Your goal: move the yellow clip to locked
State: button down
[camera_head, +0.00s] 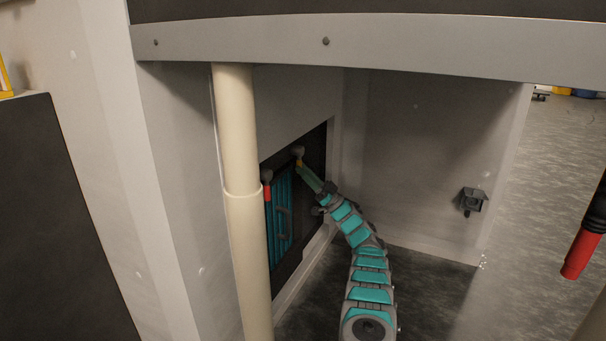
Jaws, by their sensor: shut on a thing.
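The yellow clip (299,163) sits at the upper right of the teal panel (283,220) inside the bench recess. Only a small part of it shows, right at my gripper's tip. My gripper (303,168) reaches in from the lower right and is shut on the yellow clip. Its jaws are small and partly merge with the clip in this view. A red clip (267,192) hangs at the panel's upper left, partly beside the pipe. I cannot tell the yellow clip's exact angle.
A cream vertical pipe (241,190) stands in front, left of the panel. A grey beam (380,45) crosses above the recess. A dark bracket (472,200) is on the right wall. A red-ended black handle (582,253) hangs at the far right. Floor lies open right of the recess.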

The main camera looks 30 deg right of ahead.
jog(key=shift+w+r, duration=0.1)
jog(key=c, duration=0.7)
grip_release()
jog(key=b+v, duration=0.1)
jog(key=v, duration=0.7)
